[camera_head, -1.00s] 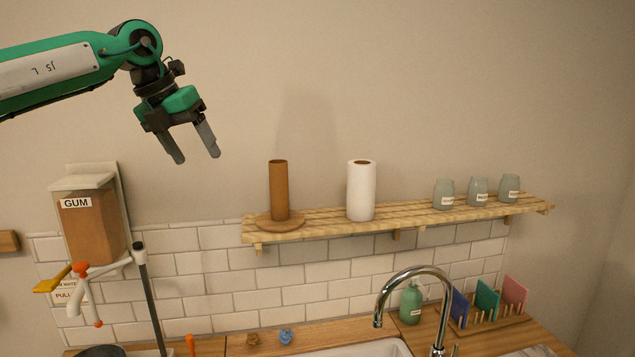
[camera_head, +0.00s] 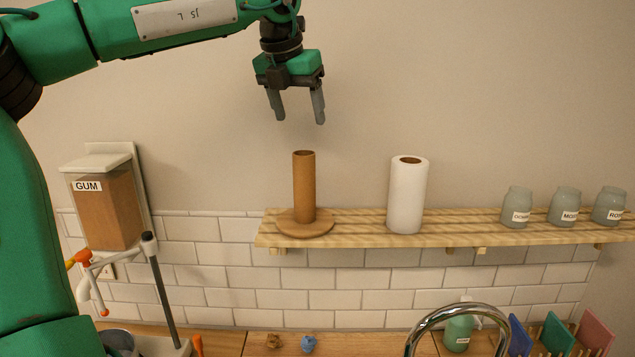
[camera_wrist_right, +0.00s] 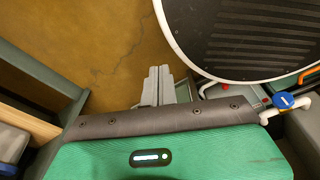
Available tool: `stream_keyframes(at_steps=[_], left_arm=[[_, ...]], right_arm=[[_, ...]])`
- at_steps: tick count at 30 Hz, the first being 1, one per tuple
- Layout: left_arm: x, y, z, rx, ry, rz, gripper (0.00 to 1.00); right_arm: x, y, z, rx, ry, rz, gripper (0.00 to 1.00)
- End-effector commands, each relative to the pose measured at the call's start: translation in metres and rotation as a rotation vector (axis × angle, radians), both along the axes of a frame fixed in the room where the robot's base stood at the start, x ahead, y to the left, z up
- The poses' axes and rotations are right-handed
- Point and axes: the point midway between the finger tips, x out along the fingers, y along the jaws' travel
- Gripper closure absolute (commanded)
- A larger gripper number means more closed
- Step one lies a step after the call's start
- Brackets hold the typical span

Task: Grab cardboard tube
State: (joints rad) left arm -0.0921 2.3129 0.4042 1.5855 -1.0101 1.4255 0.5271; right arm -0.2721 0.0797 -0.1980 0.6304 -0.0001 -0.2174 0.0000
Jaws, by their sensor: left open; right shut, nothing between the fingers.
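The brown cardboard tube (camera_head: 304,188) stands upright on a round wooden base (camera_head: 288,229) on the slatted wall shelf (camera_head: 350,236). My left gripper (camera_head: 298,119) is open and empty, pointing down above the tube's top end, with a gap between fingertips and tube. My right gripper (camera_wrist_right: 158,76) is in the right wrist view, its two fingers together with nothing between them; it faces a brown floor, and no tube shows there.
A white paper roll (camera_head: 407,198) stands on the shelf right of the tube. Several labelled jars (camera_head: 564,207) stand farther right. A gum dispenser (camera_head: 106,205) hangs at left. A curved faucet (camera_head: 455,312) rises below. Wall space above the shelf is clear.

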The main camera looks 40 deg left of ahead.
Motion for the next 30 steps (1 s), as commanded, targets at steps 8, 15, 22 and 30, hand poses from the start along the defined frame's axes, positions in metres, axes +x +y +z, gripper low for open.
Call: stream_keyframes(at_steps=[8,15,22,30], left_arm=[[0.019,0.005,-0.048,-0.003,0.005,-0.001,0.32],[0.025,0.006,-0.066,-0.003,0.001,0.000,0.32],[0.029,0.007,-0.086,-0.004,0.006,-0.002,0.32],[0.038,0.009,-0.113,-0.003,0.002,-0.001,0.32]], right_arm=[[-0.059,-0.002,0.018,-0.005,0.077,0.001,1.00],[-0.033,0.000,0.024,-0.001,0.043,0.002,1.00],[-0.012,0.001,0.048,0.000,0.015,0.002,1.00],[-0.040,0.000,0.060,-0.002,0.051,0.002,1.00]])
